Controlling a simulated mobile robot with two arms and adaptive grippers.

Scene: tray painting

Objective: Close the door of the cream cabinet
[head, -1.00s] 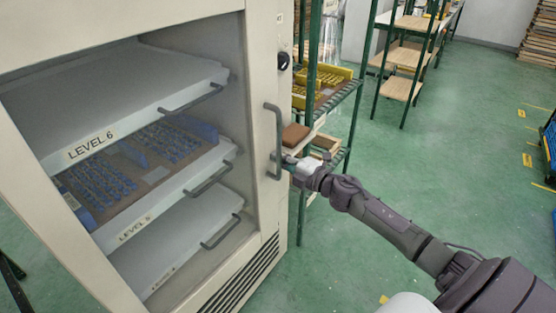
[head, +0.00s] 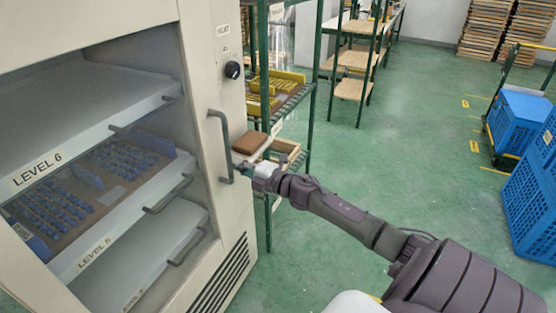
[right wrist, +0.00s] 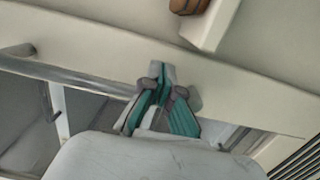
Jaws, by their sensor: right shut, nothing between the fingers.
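The cream cabinet (head: 85,20) fills the left of the head view, with grey shelves and a blue-filled tray showing inside. A grey vertical handle (head: 222,146) stands on its cream front strip, right of the shelves. My right gripper (head: 243,169) is shut and empty beside the handle's lower end; I cannot tell if it touches it. In the right wrist view its teal fingers (right wrist: 157,75) point at a cream panel (right wrist: 235,85), with a grey bar (right wrist: 75,75) to the left. I cannot tell whether the door is fully shut. My left gripper is out of view.
Blue crates (head: 535,190) stand at the far right. The green floor (head: 400,150) between is clear.

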